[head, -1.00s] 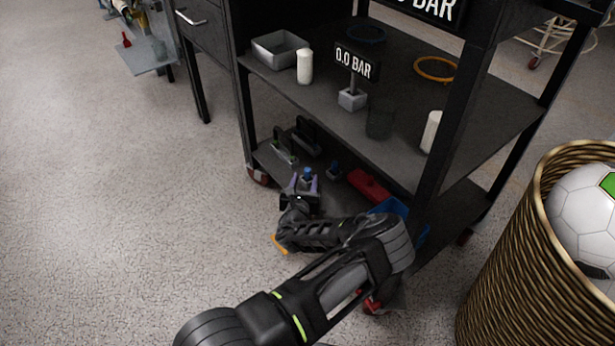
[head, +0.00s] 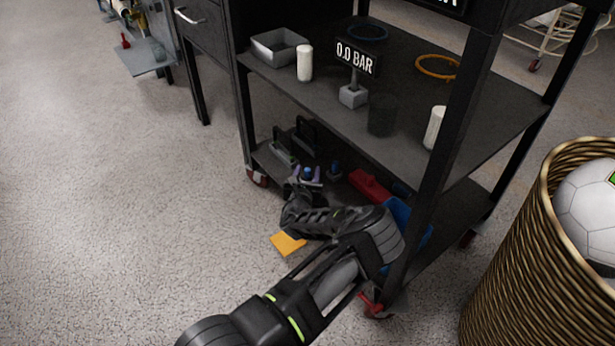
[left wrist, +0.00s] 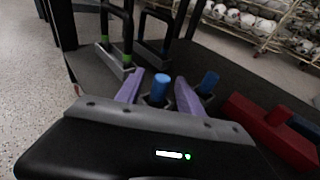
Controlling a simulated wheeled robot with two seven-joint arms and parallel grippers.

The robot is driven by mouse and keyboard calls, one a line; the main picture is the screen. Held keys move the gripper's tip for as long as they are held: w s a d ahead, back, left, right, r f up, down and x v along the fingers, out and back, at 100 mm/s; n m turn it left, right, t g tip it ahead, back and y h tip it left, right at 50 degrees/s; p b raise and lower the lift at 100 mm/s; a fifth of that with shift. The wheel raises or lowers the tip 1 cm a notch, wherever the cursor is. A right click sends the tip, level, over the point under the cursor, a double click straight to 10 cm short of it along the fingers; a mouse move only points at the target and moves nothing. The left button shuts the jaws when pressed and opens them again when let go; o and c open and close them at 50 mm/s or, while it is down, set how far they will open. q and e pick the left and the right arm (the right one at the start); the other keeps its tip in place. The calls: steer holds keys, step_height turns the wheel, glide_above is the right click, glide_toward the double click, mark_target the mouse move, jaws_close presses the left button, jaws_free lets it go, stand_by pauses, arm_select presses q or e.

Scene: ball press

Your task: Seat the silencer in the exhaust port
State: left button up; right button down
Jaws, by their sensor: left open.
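A blue-topped part (head: 308,171), which looks like a silencer, stands on the cart's lower shelf; its blue cylinder also shows in the left wrist view (left wrist: 158,88). My left gripper (head: 308,179) is open, with its purple fingertips on either side of this part (left wrist: 157,92). I cannot tell whether the fingers touch it. A second, similar blue-topped part (head: 335,168) stands just to the right, seen behind the right finger in the left wrist view (left wrist: 209,82). The lower ends of both are partly hidden. I cannot make out the exhaust port. My right gripper is not in view.
Handled grey blocks (head: 283,152) stand left of the gripper, and a red block (head: 369,185) and blue bin (head: 398,212) to the right. The upper shelf (head: 320,98) and cart post (head: 443,150) bound the space. An orange square (head: 288,243) lies on the floor.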

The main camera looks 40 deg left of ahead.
arm_select(q)
jaws_close()
stand_by(0.5)
